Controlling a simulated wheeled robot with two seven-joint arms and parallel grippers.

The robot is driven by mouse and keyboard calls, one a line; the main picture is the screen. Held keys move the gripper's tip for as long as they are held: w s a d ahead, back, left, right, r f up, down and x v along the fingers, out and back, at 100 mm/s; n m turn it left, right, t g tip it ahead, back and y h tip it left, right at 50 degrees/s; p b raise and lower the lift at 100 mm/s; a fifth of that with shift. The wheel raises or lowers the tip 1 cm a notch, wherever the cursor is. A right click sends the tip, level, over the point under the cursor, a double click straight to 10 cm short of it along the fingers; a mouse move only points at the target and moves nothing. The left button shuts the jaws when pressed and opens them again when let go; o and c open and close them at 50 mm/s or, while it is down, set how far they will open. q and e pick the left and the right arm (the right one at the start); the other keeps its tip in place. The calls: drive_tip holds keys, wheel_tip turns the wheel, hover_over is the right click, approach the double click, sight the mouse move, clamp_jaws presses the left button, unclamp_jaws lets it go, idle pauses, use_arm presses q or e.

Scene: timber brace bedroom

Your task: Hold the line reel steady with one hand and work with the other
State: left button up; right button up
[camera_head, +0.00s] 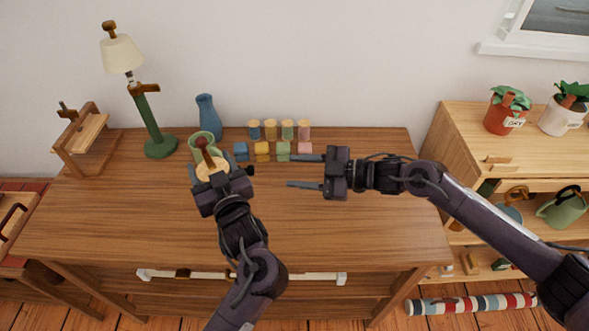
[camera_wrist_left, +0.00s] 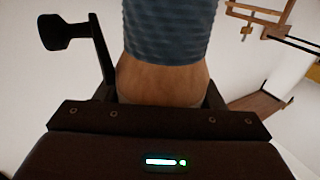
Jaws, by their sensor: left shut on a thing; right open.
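The line reel shows in the head view as a pale wooden disc (camera_head: 212,168) with a red-brown handle or peg above it. In the left wrist view, the line reel (camera_wrist_left: 168,30) is a wooden body wound with blue ribbed line. My left gripper (camera_head: 213,172) is shut on the reel, over the left-middle of the desk; its fingers are partly hidden by the wrist. A dark knob (camera_wrist_left: 65,31) sticks out at the left in the wrist view. My right gripper (camera_head: 290,171) is open and empty, to the right of the reel, with its fingers pointing left.
Several small spools (camera_head: 270,130) and coloured blocks (camera_head: 262,151) stand at the back of the desk. A blue vase (camera_head: 208,113), a green pot (camera_head: 197,139), a lamp (camera_head: 150,120) and a wooden frame (camera_head: 84,140) stand at the left. The desk's (camera_head: 350,225) right and front are clear.

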use_arm(q)
drive_tip(key=shift+f, duration=0.1)
drive_tip(key=o, duration=1.2)
drive_tip(key=shift+a, duration=0.1)
drive_tip(key=shift+o, duration=0.2)
